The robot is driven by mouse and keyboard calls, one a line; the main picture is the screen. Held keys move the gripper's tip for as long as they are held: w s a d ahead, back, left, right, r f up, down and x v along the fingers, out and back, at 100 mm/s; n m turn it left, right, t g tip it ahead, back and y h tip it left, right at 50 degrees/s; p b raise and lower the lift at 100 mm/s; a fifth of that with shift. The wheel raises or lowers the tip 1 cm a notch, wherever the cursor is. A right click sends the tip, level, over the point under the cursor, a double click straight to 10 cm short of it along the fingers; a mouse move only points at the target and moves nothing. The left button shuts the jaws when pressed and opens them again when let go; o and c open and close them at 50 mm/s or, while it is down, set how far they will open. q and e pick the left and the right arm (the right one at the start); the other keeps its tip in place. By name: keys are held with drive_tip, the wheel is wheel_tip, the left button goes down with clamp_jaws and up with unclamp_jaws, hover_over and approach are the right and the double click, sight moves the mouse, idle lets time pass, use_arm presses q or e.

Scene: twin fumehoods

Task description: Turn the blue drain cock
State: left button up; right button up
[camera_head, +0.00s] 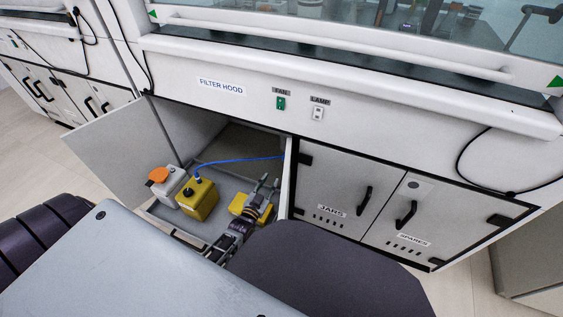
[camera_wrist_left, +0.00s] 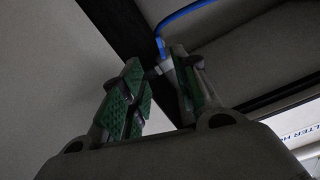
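My left gripper (camera_head: 268,185) reaches into the open cupboard under the filter hood, near the right side wall. In the left wrist view the green-padded fingers (camera_wrist_left: 154,67) stand apart. A small pale fitting (camera_wrist_left: 166,65) with the end of a blue hose (camera_wrist_left: 188,13) shows between or just beyond the fingertips; I cannot tell whether they touch it. I cannot make out a separate blue cock handle. In the head view the blue hose (camera_head: 240,160) runs from the right wall to a yellow canister (camera_head: 199,202). My right gripper is not in view.
A white bottle with an orange cap (camera_head: 158,175) stands left of the canister in a grey tray (camera_head: 224,184). Another yellow object (camera_head: 237,204) lies beside my gripper. The cupboard door (camera_head: 122,148) is open to the left; the jars door (camera_head: 333,190) is shut.

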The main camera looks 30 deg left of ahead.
use_arm(q)
drive_tip(key=b, duration=0.3)
approach(283, 158)
drive_tip(key=w, duration=0.3)
drive_tip(key=shift+w+a+f+b, duration=0.1)
drive_tip(key=shift+w+b, duration=0.15)
drive_tip(key=shift+w, duration=0.3)
drive_tip(key=shift+w+a+f+b, duration=0.15)
drive_tip(key=shift+w+b, duration=0.1)
drive_tip(key=shift+w, duration=0.3)
drive_tip(key=shift+w+r+b, duration=0.1)
drive_tip(key=shift+w+b, duration=0.6)
drive_tip(key=shift+w, duration=1)
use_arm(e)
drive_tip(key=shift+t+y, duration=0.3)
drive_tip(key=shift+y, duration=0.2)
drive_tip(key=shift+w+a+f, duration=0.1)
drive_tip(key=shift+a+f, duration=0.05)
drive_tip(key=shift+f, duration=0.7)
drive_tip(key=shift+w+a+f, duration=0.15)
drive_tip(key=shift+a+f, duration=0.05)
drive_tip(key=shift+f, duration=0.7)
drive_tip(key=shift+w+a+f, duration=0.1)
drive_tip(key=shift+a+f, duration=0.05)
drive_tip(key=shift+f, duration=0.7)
use_arm(q)
clamp_jaws()
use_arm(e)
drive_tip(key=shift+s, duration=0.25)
